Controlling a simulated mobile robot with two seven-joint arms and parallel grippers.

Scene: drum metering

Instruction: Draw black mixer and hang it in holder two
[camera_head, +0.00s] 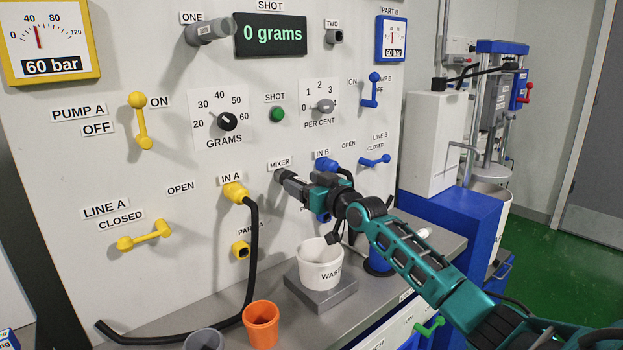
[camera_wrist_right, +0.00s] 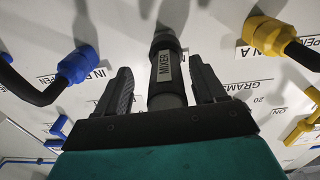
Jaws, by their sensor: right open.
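The black mixer (camera_head: 281,174) sticks out of the panel under the MIXER label. In the right wrist view the mixer (camera_wrist_right: 166,72) is a black cylinder with a MIXER label, its far end at the panel. My right gripper (camera_head: 291,183) is at the mixer. In the wrist view its two fingers (camera_wrist_right: 160,80) stand apart on either side of the mixer, with gaps showing. Holder two (camera_head: 334,36) is a short grey piece on the panel under the TWO label; it looks empty. My left gripper is not in view.
A grey cylinder (camera_head: 209,31) is at holder ONE. The yellow IN A fitting (camera_head: 235,192) with its black hose and the blue IN B fitting (camera_head: 327,165) flank the mixer. A white WASTE cup (camera_head: 320,265) and an orange cup (camera_head: 261,325) stand below on the bench.

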